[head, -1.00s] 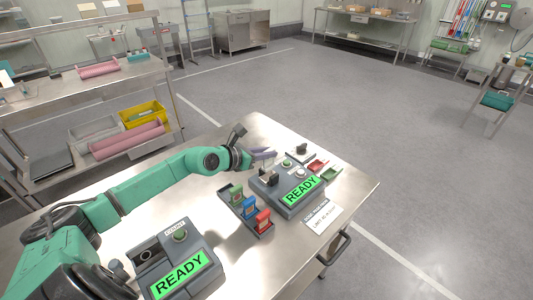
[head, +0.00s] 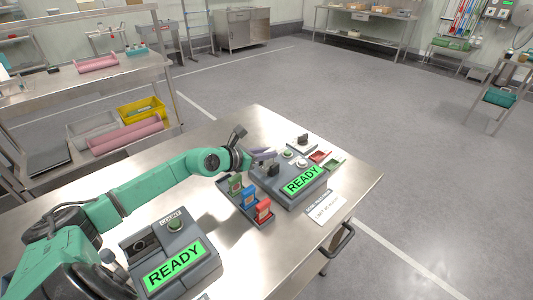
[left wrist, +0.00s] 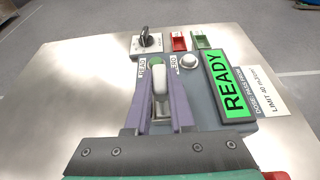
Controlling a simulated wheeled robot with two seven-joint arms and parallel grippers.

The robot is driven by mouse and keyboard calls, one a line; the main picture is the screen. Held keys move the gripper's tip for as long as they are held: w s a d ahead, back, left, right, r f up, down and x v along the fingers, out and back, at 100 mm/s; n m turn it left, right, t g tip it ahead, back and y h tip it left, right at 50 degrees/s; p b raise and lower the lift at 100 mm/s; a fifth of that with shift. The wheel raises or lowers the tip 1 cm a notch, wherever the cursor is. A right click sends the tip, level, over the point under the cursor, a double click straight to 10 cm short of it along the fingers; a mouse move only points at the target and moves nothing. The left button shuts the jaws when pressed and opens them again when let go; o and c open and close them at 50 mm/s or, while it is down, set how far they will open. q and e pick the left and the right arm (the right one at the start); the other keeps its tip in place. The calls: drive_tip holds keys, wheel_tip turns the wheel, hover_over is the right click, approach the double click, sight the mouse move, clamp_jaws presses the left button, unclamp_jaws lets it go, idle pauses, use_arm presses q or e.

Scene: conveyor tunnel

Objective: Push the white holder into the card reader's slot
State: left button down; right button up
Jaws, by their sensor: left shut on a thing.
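The card reader (head: 268,186) is a grey box near the table's right end, with a lit green READY screen (head: 303,180). A dark block (head: 273,170) stands on its top. In the left wrist view the white holder (left wrist: 161,82) is upright between the two purple fingers of my left gripper (left wrist: 163,112), which is shut on it. The gripper also shows in the head view (head: 265,154), at the reader's far left edge. My right gripper is not in view.
A rack with green, blue and red holders (head: 249,200) stands left of the reader. A COUNT box (head: 170,252) is at the near left. Behind the reader are a key switch (left wrist: 146,42), a red tray (left wrist: 179,42) and a green tray (left wrist: 200,41).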

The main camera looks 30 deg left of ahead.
use_arm(q)
drive_tip(key=c, duration=0.7)
unclamp_jaws()
drive_tip(key=shift+f, duration=0.1)
drive_tip(key=shift+s, duration=0.1)
drive_tip(key=shift+s+a, duration=0.2)
drive_tip(key=shift+v, duration=1.55)
drive_tip(key=p+v, duration=0.2)
drive_tip(key=v, duration=0.9)
drive_tip(key=shift+d, duration=0.15)
